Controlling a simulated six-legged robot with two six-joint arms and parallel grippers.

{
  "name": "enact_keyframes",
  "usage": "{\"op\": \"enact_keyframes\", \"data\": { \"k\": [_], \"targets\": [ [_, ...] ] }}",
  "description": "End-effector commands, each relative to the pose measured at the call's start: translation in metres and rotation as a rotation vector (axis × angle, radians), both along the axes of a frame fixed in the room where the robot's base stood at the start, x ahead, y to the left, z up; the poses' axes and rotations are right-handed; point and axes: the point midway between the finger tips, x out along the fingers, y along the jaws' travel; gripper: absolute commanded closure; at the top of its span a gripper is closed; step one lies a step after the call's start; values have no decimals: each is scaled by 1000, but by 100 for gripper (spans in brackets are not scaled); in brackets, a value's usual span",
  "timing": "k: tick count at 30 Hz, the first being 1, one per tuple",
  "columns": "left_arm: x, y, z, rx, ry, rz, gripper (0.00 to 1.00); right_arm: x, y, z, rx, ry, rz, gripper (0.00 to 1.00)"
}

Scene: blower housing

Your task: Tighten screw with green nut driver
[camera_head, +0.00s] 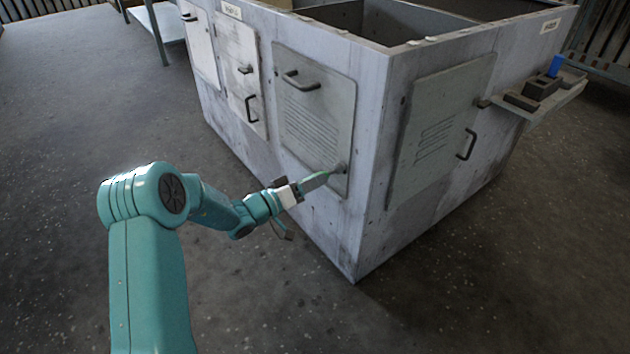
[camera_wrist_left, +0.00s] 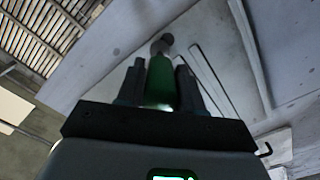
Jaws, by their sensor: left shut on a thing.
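My left gripper (camera_head: 298,189) is shut on the green nut driver (camera_head: 318,180), which points right and slightly up toward the grey housing. The driver's tip is at the dark round screw (camera_head: 342,168) at the lower right corner of a louvred panel (camera_head: 316,112). I cannot tell whether the tip is fully seated on the screw. In the left wrist view the green nut driver (camera_wrist_left: 160,84) stands between the two dark fingers of my left gripper (camera_wrist_left: 160,72), its grey end against the panel side. My right gripper is not in view.
The open-topped housing (camera_head: 368,160) has handles on its panels, including one (camera_head: 302,82) above the louvres. A shelf (camera_head: 560,98) on its right side holds a blue cup (camera_head: 556,66) and dark blocks. A table (camera_head: 165,20) stands at the back left. The floor in front is clear.

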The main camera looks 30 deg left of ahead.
Motion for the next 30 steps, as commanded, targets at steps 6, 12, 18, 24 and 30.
{"op": "enact_keyframes", "data": {
  "k": [6,12,18,24,30],
  "targets": [
    [-9,4,1,-1,-1,1,100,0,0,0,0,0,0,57],
    [-16,7,1,0,-2,1,100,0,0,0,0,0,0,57],
    [-28,12,0,0,1,2,100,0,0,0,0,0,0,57],
    [-53,23,1,0,0,3,100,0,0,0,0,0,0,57],
    [-77,33,1,0,-1,2,100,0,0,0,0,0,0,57]
  ]
}}
